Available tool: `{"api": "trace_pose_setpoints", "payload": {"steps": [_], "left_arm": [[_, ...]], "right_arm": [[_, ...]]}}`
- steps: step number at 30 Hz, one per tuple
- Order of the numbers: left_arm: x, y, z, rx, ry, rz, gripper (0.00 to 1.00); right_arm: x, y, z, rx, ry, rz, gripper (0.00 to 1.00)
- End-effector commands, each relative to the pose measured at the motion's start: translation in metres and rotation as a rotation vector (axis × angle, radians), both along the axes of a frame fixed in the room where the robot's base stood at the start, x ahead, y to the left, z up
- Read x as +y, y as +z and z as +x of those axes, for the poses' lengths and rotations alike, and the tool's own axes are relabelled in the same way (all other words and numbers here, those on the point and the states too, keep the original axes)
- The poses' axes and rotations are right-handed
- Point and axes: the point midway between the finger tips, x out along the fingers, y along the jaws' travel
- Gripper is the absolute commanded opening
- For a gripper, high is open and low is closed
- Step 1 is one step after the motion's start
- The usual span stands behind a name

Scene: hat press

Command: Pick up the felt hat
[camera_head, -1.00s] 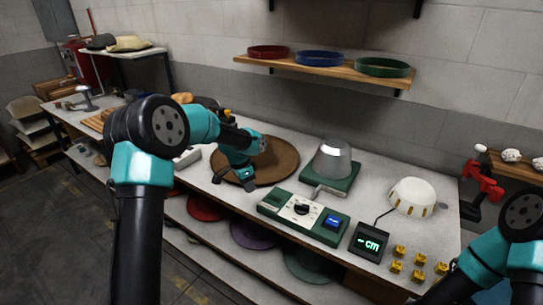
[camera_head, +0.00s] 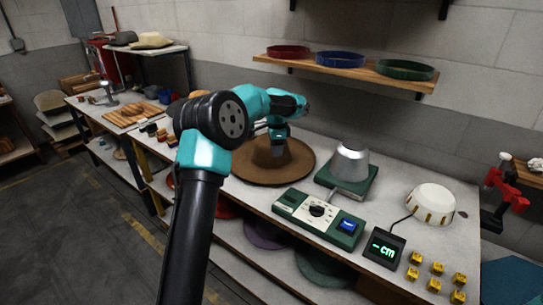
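The brown felt hat (camera_head: 300,164) lies brim down on the white workbench, left of the metal dome, with its wide round brim spread flat. My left gripper (camera_head: 278,145) points down at the hat's raised crown. The fingertips are small and dark and overlap the crown in the picture, so I cannot tell whether they touch it or how far apart they are. My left arm hides part of the brim's left side. My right gripper is out of view.
Right of the hat stand the metal dome on a green base (camera_head: 347,168), a control box (camera_head: 318,212), a cm display (camera_head: 383,248), a white round block (camera_head: 432,204) and several yellow cubes (camera_head: 436,268). A wall shelf (camera_head: 345,72) holds three coloured bands.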

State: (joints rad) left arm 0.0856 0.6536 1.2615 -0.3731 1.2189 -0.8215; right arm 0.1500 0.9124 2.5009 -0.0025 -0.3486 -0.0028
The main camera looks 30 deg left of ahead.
Motion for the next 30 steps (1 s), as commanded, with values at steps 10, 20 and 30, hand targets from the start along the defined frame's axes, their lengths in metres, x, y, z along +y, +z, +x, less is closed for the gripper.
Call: {"api": "trace_pose_setpoints", "payload": {"steps": [10, 20, 30], "left_arm": [[0.000, -0.061, -0.001, 0.004, 0.001, -0.002, 0.39], [0.000, -0.103, 0.000, 0.001, 0.001, 0.000, 0.39], [0.000, -0.105, 0.000, -0.001, 0.001, -0.001, 0.39]], "right_arm": [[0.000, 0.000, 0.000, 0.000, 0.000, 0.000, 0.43], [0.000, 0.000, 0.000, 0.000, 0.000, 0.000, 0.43], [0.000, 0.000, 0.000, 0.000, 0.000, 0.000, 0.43]]}}
